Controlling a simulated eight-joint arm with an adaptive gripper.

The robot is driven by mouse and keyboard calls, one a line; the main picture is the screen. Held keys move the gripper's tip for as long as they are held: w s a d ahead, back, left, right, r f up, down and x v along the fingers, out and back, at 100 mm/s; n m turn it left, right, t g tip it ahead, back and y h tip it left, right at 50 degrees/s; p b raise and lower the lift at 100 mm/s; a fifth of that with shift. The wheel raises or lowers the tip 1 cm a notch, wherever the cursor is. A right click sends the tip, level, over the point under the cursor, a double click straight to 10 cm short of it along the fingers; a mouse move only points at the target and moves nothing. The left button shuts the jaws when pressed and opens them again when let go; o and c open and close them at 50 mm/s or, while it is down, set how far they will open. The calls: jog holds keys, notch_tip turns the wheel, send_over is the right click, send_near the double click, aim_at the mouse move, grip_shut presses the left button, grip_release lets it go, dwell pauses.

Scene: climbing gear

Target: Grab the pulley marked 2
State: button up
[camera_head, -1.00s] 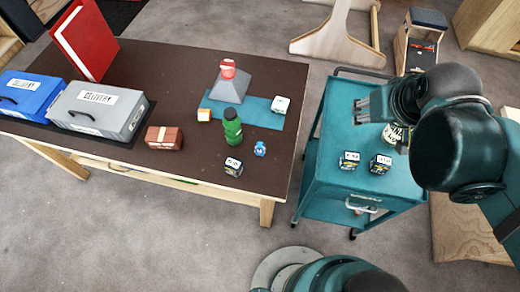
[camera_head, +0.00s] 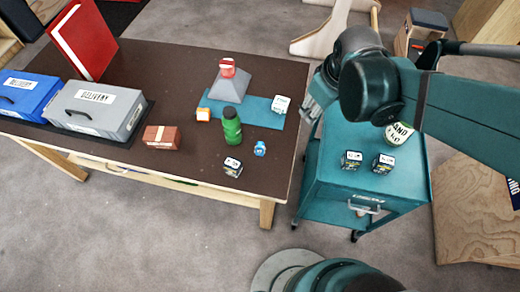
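I cannot read a mark 2 on anything, so I cannot tell which thing is the pulley. Small candidates on the brown table are a blue item (camera_head: 260,148), a red item (camera_head: 227,68) on top of a grey pyramid (camera_head: 228,88), an orange and white item (camera_head: 203,114) and a white block (camera_head: 280,104). A dark labelled block (camera_head: 232,167) sits near the front edge. My gripper (camera_head: 313,112) is above the gap between the table's right edge and the teal cart, right of the white block. Its fingers are small and partly hidden, and I see nothing held.
The brown table (camera_head: 190,182) also bears a green bottle (camera_head: 232,128), a brick-red box (camera_head: 161,137), grey (camera_head: 95,108) and blue (camera_head: 28,93) boxes and a red binder (camera_head: 83,40). The teal cart (camera_head: 335,185) holds two dark blocks (camera_head: 351,160) (camera_head: 383,163) and a can (camera_head: 398,133).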

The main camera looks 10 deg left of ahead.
jog(key=a+f+n+g+b, duration=0.2)
jog(key=a+f+n, duration=0.3)
jog(key=a+f, duration=0.45)
jog(key=n+g+h, duration=0.1)
jog(key=n, duration=0.3)
send_over(257, 144)
notch_tip(257, 144, down, 9)
jog(key=shift+a+r+b, duration=0.1)
jog(key=shift+b, duration=0.25)
jog(key=shift+f, duration=1.35)
jog(key=shift+f, duration=0.15)
jog(key=shift+s+f+b, duration=0.1)
jog(key=shift+f+b, duration=0.55)
jog(key=shift+f, duration=1.8)
